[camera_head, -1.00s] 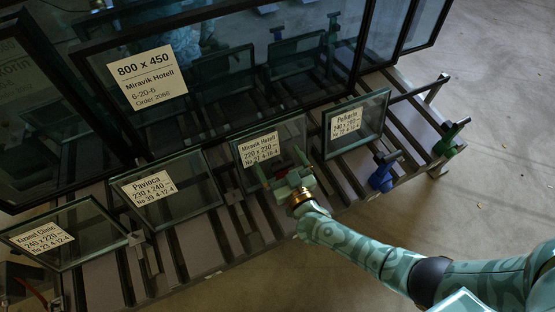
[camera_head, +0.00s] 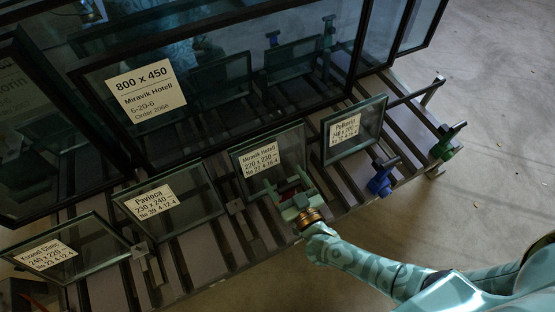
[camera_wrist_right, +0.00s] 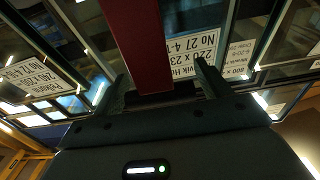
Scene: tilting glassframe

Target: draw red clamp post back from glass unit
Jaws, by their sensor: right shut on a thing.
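The red clamp post (camera_wrist_right: 138,45) stands out large in the right wrist view, between the fingers of my right gripper (camera_wrist_right: 162,90). In the head view the right gripper (camera_head: 289,193) is shut on it at the lower edge of a small glass unit (camera_head: 291,146) labelled Miravik Hotell 220 x 230. The gripper covers most of the post (camera_head: 290,186) there. I cannot tell whether the post touches the glass. The unit leans on the slatted frame, and its label (camera_wrist_right: 198,45) shows upside down behind the post. My left gripper is not in view.
A blue clamp (camera_head: 380,181) and a green clamp (camera_head: 444,148) sit to the right. The large 800 x 450 pane (camera_head: 225,115) stands behind. Open floor lies at the right.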

